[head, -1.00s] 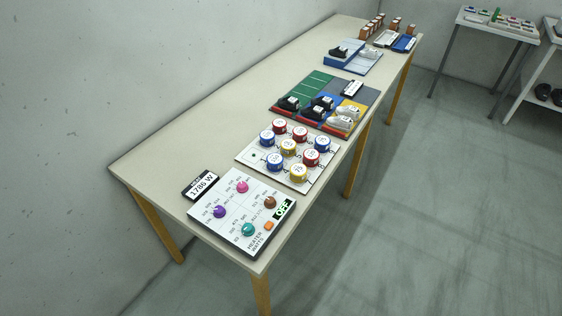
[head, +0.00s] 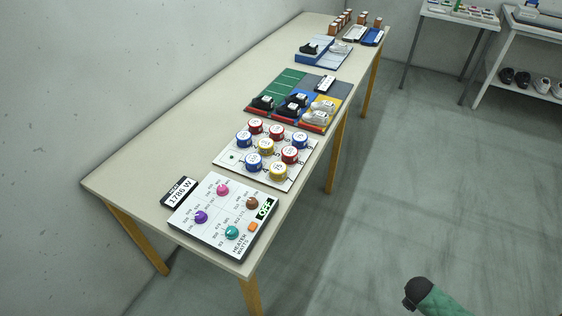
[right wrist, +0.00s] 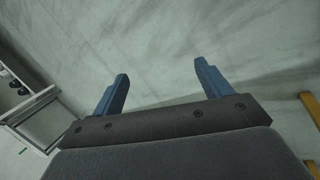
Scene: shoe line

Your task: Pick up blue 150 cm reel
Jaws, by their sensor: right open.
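Several round reels with blue, red and yellow sides and white labelled tops stand on a white board (head: 222,163) on the long table. The blue ones are a left reel (head: 243,139), a front reel (head: 253,162) and a right reel (head: 300,141). Their printed lengths are too small to read, so I cannot tell which is 150 cm. My right gripper (right wrist: 162,85) is open and empty in the right wrist view, with only floor beyond its blue fingers. In the head view, part of my right arm shows low at the right, well away from the reels. My left gripper is not in view.
The long table (head: 150,150) also bears a heater panel with coloured knobs (head: 225,212) at the near end, and a coloured mat with shoes (head: 290,85) behind the reels. Shelves with shoes (head: 500,40) stand at the far right. Open floor lies right of the table.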

